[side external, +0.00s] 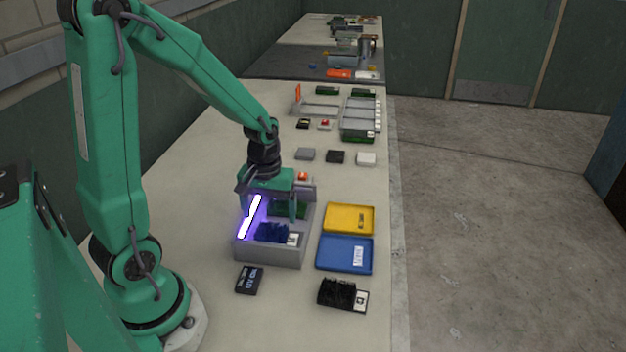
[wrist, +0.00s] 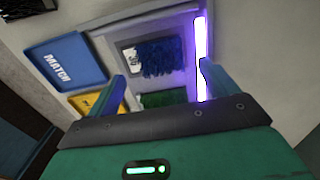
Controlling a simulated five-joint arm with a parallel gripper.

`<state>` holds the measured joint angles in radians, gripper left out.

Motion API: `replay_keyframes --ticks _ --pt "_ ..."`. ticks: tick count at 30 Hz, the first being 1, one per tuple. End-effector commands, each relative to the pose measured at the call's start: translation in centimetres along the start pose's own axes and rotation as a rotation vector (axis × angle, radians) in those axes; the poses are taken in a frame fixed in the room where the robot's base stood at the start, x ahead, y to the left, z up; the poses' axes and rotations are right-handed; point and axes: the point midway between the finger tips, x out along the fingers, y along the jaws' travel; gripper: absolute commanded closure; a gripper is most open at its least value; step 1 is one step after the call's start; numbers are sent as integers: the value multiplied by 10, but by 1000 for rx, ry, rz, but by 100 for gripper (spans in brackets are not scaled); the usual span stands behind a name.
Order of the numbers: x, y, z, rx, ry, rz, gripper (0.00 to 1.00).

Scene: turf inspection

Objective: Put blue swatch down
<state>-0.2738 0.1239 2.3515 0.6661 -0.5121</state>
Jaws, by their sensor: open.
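The blue swatch (side external: 272,233) lies inside a grey box (side external: 270,256), in its near part, with a white label at its right end. In the wrist view the blue swatch (wrist: 163,58) lies flat ahead of my fingertips. My gripper (side external: 272,210) is over the box with its jaws apart and nothing held between them. In the wrist view my gripper (wrist: 160,85) shows its two fingers widely spread, apart from the blue swatch. A green swatch (wrist: 163,98) lies beside the blue one in the box, partly hidden by my gripper.
A lit purple-white lamp bar (side external: 250,216) runs along the box's left side. A yellow tray (side external: 348,219) and a blue tray (side external: 344,254) marked MATCH stand to the right. A black swatch (side external: 341,294) and a dark labelled block (side external: 249,281) lie in front. Small blocks (side external: 335,157) lie behind.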

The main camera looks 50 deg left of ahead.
Motion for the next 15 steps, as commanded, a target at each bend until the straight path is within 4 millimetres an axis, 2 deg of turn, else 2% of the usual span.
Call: replay_keyframes --ticks 6,15 --pt "-18 0 0 0 2 1 14" --pt "-22 0 0 0 0 0 14"
